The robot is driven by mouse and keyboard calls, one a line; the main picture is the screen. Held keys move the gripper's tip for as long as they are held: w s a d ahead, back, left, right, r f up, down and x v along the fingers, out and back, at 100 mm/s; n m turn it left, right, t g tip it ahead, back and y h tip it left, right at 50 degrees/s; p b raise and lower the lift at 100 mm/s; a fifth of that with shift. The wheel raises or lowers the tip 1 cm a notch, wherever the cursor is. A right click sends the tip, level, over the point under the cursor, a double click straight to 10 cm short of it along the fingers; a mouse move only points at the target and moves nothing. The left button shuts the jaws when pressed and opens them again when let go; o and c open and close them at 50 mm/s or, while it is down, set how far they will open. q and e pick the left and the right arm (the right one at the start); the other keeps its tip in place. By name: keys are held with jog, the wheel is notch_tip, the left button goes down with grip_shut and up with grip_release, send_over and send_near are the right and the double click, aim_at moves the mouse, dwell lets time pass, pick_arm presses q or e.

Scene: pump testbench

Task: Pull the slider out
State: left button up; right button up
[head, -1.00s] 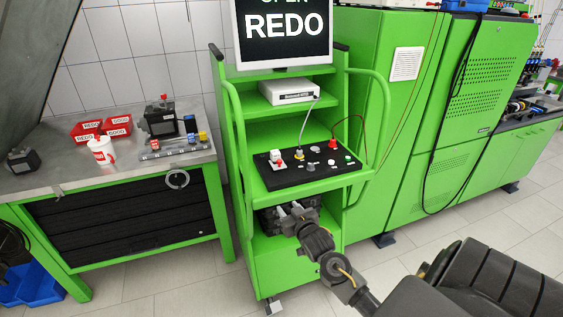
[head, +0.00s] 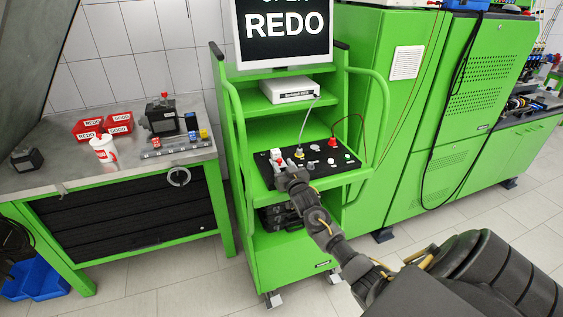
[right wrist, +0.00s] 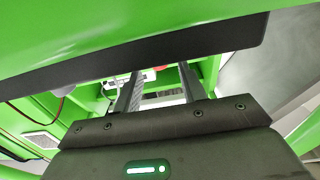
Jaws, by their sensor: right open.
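The black control panel (head: 325,172) lies on the green cart's shelf. A small white fixture with a red top (head: 276,156) stands at its left end; I take it to be the slider but cannot be sure. My right gripper (head: 287,174) is at the panel's front left edge, just in front of that fixture. In the right wrist view its two fingers (right wrist: 159,88) are spread apart, with a white and red part (right wrist: 147,76) showing beyond them, seemingly not gripped. A dark band partly hides the view there. My left gripper is not in view.
The cart's green side rails (head: 238,140) flank the panel. A monitor (head: 284,32) reading REDO stands above. A red knob (head: 333,142) and several other controls with cables are on the panel. A workbench (head: 60,190) with red bins (head: 120,123) is to the left.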

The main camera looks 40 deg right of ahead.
jog(key=shift+x, duration=0.9)
grip_shut()
jog(key=shift+a, duration=0.1)
